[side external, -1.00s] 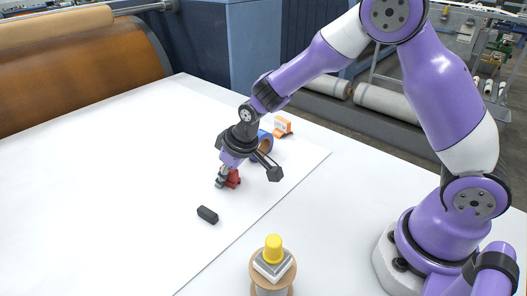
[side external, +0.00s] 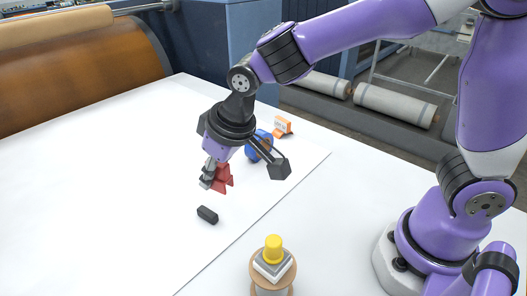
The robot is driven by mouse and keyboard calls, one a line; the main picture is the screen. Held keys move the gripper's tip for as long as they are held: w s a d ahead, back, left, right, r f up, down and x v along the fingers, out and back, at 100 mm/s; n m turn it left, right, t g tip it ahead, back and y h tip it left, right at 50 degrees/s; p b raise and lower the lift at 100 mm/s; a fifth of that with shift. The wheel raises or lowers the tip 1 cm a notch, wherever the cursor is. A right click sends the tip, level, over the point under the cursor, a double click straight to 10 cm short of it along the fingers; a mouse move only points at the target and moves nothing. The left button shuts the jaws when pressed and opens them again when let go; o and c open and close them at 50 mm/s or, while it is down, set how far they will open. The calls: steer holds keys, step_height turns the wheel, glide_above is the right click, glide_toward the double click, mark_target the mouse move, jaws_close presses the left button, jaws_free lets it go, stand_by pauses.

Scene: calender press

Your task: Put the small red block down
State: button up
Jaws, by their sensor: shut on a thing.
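The small red block (side external: 223,178) is at the fingertips of my gripper (side external: 212,181), left of the middle in the side external view. My gripper points down and is shut on the block. The grey fingers and the gripper body hide part of it. I cannot tell from this angle whether the block touches the white sheet (side external: 110,190) below or hangs just above it.
A black block (side external: 207,215) lies just in front of my gripper. A blue roll (side external: 259,146) and an orange object (side external: 283,126) are behind it to the right. A spool with a yellow-topped stack (side external: 273,262) stands in front. The sheet's left side is clear.

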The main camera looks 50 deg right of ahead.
steer(key=shift+s+a+r, duration=0.3)
steer(key=shift+s+a, duration=0.05)
steer(key=shift+s+d+r+m, duration=0.1)
steer(key=shift+d+r+m, duration=0.05)
steer(key=shift+d+m, duration=0.25)
steer(key=s+d+m+h, duration=0.2)
steer(key=d+m+h, duration=0.2)
steer(key=d+m, duration=0.7)
steer(key=m+g+h, duration=0.2)
steer(key=m+g, duration=0.2)
steer(key=m, duration=0.5)
glide_above(358, 160)
steer(key=a, duration=0.2)
step_height(358, 160, down, 6)
steer(key=shift+s+a+f, duration=0.1)
steer(key=shift+d+f+y, duration=0.2)
steer(key=shift+d+y, duration=0.05)
steer(key=shift+y, duration=0.05)
steer(key=shift+d+f, duration=0.1)
steer(key=shift+f, duration=1.9)
steer(key=shift+f, duration=0.1)
